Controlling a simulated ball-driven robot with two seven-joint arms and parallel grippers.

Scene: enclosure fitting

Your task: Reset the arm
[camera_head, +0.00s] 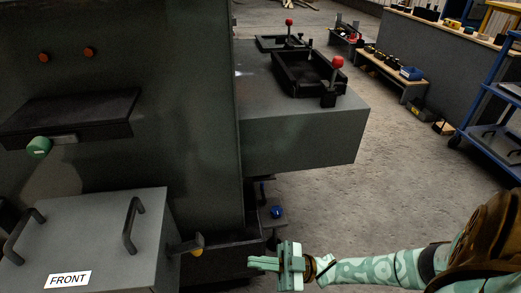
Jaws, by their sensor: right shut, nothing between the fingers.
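My right gripper (264,264) is at the bottom middle of the head view, on a pale green patterned arm that comes in from the right. Its fingers are together with nothing between them, and they point left. It is to the right of the grey box labelled FRONT (105,225), apart from the box's handles. My left gripper does not show.
A large dark machine (190,120) fills the left. A grey block (305,140) juts out, bearing black trays and red-knobbed levers (337,63). A blue cart (490,105) and low benches (400,72) stand at right. Concrete floor between is clear.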

